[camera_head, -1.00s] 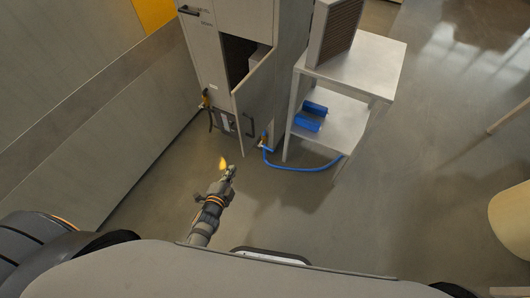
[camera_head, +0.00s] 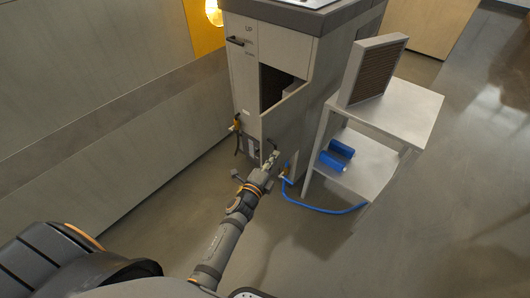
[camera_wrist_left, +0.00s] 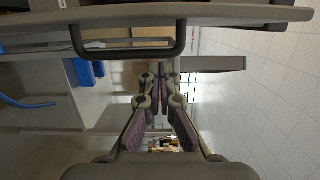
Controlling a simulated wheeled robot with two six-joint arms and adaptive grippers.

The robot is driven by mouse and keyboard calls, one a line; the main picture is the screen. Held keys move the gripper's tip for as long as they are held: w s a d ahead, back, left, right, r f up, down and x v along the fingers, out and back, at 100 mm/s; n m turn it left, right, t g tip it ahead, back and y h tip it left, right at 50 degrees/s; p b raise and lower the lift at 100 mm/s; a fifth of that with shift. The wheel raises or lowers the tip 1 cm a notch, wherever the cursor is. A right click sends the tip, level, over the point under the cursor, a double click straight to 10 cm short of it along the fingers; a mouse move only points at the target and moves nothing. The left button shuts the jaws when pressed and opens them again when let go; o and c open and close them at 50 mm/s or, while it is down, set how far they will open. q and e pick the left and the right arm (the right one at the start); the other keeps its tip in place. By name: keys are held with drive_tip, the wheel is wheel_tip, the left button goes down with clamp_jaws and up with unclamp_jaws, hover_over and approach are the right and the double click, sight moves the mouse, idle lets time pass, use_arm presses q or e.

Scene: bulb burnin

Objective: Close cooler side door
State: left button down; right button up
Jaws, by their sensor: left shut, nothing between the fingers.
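The cooler (camera_head: 268,45) is a tall grey cabinet at the top middle of the head view. Its side door (camera_head: 288,118) stands ajar, with a dark opening (camera_head: 275,90) above and behind it. The door's black handle shows in the left wrist view (camera_wrist_left: 128,54), below the door panel (camera_wrist_left: 215,15), which crosses the top of that picture. My left gripper (camera_head: 270,160) is shut and empty, in front of the door's lower part near the handle. It also shows in the left wrist view (camera_wrist_left: 160,75), beside the handle; I cannot tell whether it touches the door. My right gripper is not in view.
A light table (camera_head: 405,100) stands right of the cooler, with a filter panel (camera_head: 372,70) on top and blue rolls (camera_head: 337,155) on its shelf. A blue hose (camera_head: 325,209) lies low beside it. A wall (camera_head: 110,100) runs along the left. Floor is clear at right.

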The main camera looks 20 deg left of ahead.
sight(265, 153)
use_arm(q)
drive_tip(key=shift+w+a, duration=0.3)
drive_tip(key=shift+a, duration=0.65)
drive_tip(key=shift+w+a, duration=0.3)
drive_tip(key=shift+a, duration=0.65)
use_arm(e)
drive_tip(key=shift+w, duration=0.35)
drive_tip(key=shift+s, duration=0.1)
